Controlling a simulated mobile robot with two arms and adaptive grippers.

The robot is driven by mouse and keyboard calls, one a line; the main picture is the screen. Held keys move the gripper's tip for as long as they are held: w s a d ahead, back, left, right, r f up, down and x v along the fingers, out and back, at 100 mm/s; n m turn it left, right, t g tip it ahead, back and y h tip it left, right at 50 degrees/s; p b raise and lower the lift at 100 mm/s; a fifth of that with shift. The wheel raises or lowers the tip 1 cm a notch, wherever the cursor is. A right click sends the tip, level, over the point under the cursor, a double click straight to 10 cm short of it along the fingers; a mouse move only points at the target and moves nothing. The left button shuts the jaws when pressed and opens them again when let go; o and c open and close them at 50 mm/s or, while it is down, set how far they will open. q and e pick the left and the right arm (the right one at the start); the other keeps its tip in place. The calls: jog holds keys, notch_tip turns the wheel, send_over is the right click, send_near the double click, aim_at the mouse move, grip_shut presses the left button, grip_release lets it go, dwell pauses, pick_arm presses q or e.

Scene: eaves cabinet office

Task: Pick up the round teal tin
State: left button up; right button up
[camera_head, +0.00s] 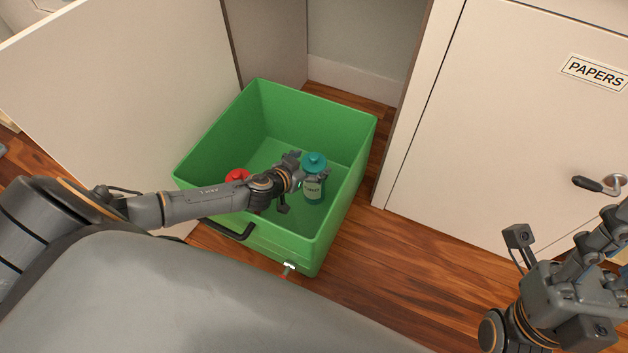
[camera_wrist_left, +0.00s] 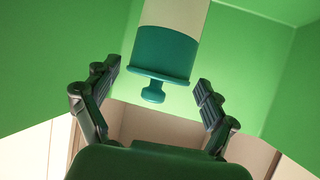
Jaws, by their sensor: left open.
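The round teal tin (camera_head: 313,188) stands upright in a green crate, with a teal lid and knob and a pale label. My left gripper (camera_head: 309,167) reaches into the crate, its fingers at either side of the tin near the lid. In the left wrist view the teal tin (camera_wrist_left: 164,55) appears upside down, its lid and knob between the open fingers of the left gripper (camera_wrist_left: 155,95). Gaps show on both sides, so the fingers look apart from it. My right gripper (camera_head: 603,240) is at the right edge, partly cut off.
The green crate (camera_head: 343,215) has high walls and a black handle (camera_head: 232,232). A red object (camera_head: 237,175) in it is partly hidden by my left arm. An open white door (camera_head: 120,85) stands left; a closed PAPERS cabinet door (camera_head: 510,130) stands right.

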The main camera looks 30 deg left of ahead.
aim_at(321, 158)
pick_arm(q)
jog(key=shift+w+f, duration=0.15)
jog(key=shift+w, duration=0.1)
jog(key=shift+b+x, duration=1.05)
jog(key=shift+x, duration=1.3)
jog(key=shift+d, duration=0.2)
grip_shut()
